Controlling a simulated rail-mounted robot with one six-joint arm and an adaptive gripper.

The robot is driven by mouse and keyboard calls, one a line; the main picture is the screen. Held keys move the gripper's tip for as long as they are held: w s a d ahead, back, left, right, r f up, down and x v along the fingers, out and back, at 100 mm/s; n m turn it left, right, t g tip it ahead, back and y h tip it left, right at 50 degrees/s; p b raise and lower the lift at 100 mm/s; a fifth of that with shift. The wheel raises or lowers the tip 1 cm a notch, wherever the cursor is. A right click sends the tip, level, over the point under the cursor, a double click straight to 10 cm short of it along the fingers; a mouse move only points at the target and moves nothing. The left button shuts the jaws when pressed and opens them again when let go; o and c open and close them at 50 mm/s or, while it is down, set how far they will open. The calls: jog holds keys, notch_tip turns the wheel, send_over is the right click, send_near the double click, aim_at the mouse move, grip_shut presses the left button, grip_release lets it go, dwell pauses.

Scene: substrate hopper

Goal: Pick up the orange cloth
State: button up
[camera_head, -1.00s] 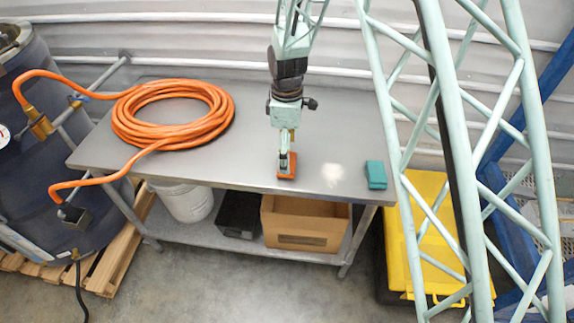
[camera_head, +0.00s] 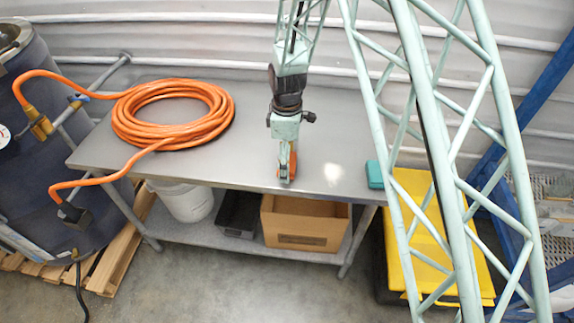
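The orange cloth (camera_head: 293,160) shows as a narrow upright patch at my gripper, near the front edge of the steel table in the head view. My gripper (camera_head: 286,174) points down over the table, and a pale finger covers part of the cloth. The gripper appears shut on the cloth. I cannot tell whether the cloth's lower edge is clear of the tabletop.
A coiled orange hose (camera_head: 172,115) lies on the left of the steel table (camera_head: 255,120). A teal block (camera_head: 375,174) lies near the right end, partly behind my lattice arm. A cardboard box (camera_head: 300,222) and a white bucket (camera_head: 187,200) stand on the lower shelf.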

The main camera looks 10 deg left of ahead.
jog(key=c, duration=0.9)
jog(key=shift+r, duration=0.1)
jog(key=shift+c, duration=0.2)
jog(key=shift+r, duration=1.7)
jog(key=s+d, duration=0.3)
jog(key=s, duration=0.4)
jog(key=s+d+r+b, duration=0.1)
jog(key=s+d, duration=0.3)
jog(key=s, duration=0.3)
jog(key=shift+s+r, duration=0.15)
jog(key=shift+r, duration=0.05)
jog(key=shift+d, duration=0.1)
jog(key=shift+o, duration=1)
jog(key=shift+c, duration=0.5)
